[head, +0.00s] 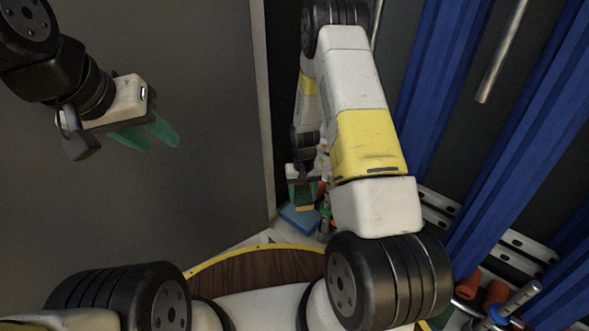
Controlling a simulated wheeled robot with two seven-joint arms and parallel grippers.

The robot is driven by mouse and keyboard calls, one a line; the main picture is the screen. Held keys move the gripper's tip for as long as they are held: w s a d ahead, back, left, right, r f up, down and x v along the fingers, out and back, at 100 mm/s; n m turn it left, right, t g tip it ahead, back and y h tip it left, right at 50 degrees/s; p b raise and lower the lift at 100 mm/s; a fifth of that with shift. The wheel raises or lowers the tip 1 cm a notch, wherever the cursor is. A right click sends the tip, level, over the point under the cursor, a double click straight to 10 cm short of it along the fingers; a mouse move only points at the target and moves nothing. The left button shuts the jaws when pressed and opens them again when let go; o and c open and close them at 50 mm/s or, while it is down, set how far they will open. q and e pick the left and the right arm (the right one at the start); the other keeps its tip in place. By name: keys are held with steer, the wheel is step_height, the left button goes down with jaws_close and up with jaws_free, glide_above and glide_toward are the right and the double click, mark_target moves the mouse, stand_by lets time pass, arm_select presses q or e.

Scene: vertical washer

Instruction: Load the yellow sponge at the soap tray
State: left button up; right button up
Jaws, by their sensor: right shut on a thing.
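My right gripper (304,188) is far down in the narrow gap in the middle of the head view, below my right forearm. It is shut on a small block with dark green and yellow faces, which looks like the yellow sponge (304,203). A flat blue item (299,219) lies just below the sponge; I cannot tell if they touch. I cannot make out a soap tray for certain. My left gripper (148,136) hangs at the upper left, its two green fingers apart and empty.
A large grey panel (200,190) fills the left, its edge close beside my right gripper. Small coloured items (325,212) crowd the gap. Blue uprights (445,80) and a metal rod (502,50) stand at the right. Orange items (496,292) lie at the lower right.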

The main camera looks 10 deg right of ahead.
mark_target(302, 214)
steer(key=shift+f, duration=2.75)
steer(key=shift+f, duration=0.6)
steer(key=shift+r, duration=3.55)
